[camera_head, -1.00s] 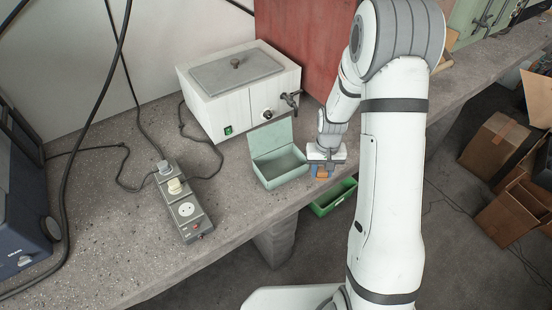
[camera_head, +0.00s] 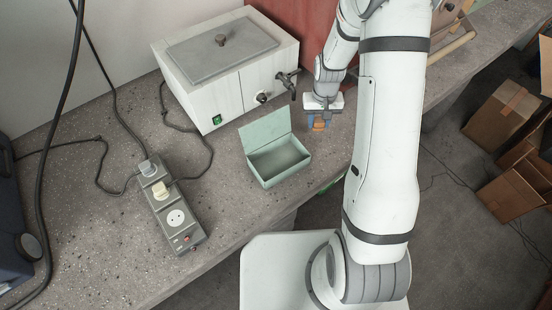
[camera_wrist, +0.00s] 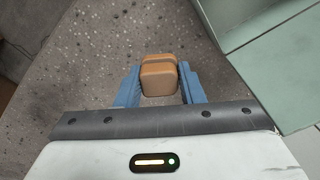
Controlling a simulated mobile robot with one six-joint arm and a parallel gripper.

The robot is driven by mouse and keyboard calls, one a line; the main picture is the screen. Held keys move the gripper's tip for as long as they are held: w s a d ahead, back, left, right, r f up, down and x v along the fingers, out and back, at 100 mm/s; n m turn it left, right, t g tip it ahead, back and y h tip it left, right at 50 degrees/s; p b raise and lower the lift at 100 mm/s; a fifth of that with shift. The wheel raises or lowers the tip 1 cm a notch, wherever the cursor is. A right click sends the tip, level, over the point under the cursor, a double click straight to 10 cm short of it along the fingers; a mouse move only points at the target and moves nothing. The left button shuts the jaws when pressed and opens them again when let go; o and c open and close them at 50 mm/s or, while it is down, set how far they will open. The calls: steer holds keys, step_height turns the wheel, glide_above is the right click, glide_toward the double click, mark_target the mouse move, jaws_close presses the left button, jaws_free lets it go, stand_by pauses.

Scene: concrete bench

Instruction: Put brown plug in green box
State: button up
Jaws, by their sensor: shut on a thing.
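My gripper (camera_head: 319,124) has blue fingers shut on the brown plug (camera_wrist: 159,76), which sits between the fingertips in the wrist view. In the head view the plug (camera_head: 319,125) shows as a small orange-brown patch under the gripper. The green box (camera_head: 268,180) is pale green, with its lid (camera_head: 265,131) standing open at the back. It rests on the bench, left of my gripper and apart from it. Its inside looks empty. In the wrist view part of the box (camera_wrist: 285,55) shows at the upper right.
A white water bath (camera_head: 225,70) with a tap stands behind the box on the concrete bench (camera_head: 110,215). A power strip (camera_head: 170,205) with plugs and cables lies at the left. A darker green container (camera_head: 328,186) sits low beyond the bench edge, mostly hidden. Cardboard boxes (camera_head: 497,115) are on the floor.

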steer(key=shift+a, duration=0.1)
steer(key=s+a+m+b, duration=0.1)
steer(key=s+a+b, duration=0.25)
steer(key=a, duration=0.25)
steer(key=m+b, duration=0.2)
steer(key=b, duration=0.2)
glide_above(279, 165)
step_height(279, 165, down, 3)
steer(key=shift+r, duration=0.15)
steer(key=shift+w+f, duration=0.1)
steer(key=shift+f, duration=2.05)
steer(key=shift+f, duration=0.2)
steer(key=o, duration=1.1)
